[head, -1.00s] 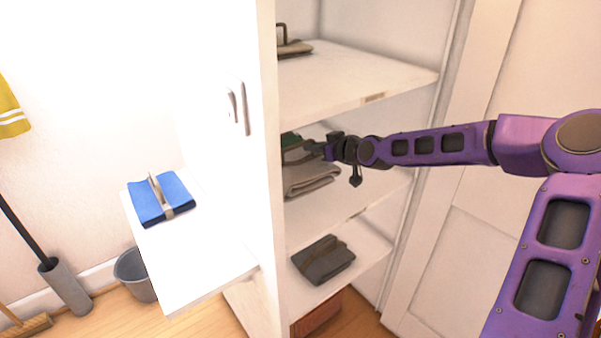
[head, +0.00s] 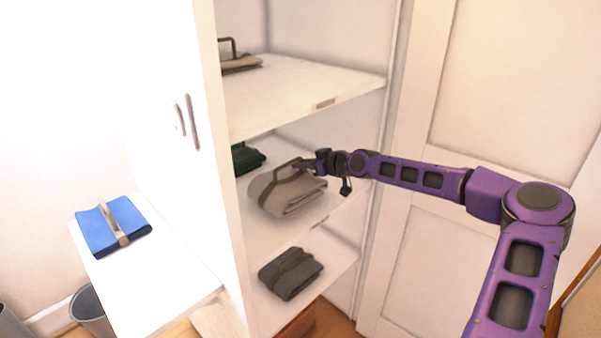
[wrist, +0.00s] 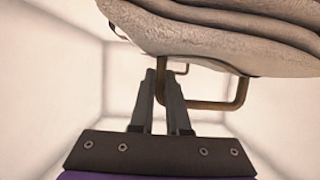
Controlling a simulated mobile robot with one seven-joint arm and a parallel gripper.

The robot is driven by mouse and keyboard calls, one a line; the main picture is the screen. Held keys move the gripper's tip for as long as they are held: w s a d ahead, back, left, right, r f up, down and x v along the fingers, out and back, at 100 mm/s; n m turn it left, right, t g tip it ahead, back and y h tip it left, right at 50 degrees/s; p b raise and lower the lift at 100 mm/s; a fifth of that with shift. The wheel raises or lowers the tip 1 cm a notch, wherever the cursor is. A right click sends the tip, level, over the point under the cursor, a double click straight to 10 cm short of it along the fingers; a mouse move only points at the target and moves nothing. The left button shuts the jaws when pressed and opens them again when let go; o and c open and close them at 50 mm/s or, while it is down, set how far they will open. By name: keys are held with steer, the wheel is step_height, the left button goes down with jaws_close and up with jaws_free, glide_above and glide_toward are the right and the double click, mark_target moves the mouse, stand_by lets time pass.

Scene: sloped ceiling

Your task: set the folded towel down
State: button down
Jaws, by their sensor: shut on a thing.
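A beige-grey folded towel (head: 290,192) with a brown handle is at the middle shelf (head: 262,238) of the cabinet, near the front. My gripper (head: 305,166) is at its right side, shut on the handle. In the wrist view the towel (wrist: 225,35) fills the upper right, tilted, and the handle (wrist: 243,92) passes at the fingers of my gripper (wrist: 160,78). I cannot tell for certain whether the towel's underside touches the shelf.
A dark green towel (head: 247,158) lies behind on the middle shelf. A dark grey towel (head: 291,273) lies on the shelf below, and a beige one (head: 240,63) above. A blue towel (head: 112,226) lies on a white side surface (head: 165,270) with bare room in front.

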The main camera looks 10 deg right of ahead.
steer(key=shift+f, duration=1.1)
steer(key=c, duration=0.9)
jaws_free()
steer(key=shift+f, duration=0.15)
steer(key=shift+r, duration=0.2)
steer(key=v, duration=1.2)
steer(key=shift+p, duration=0.45)
steer(key=shift+f, duration=0.15)
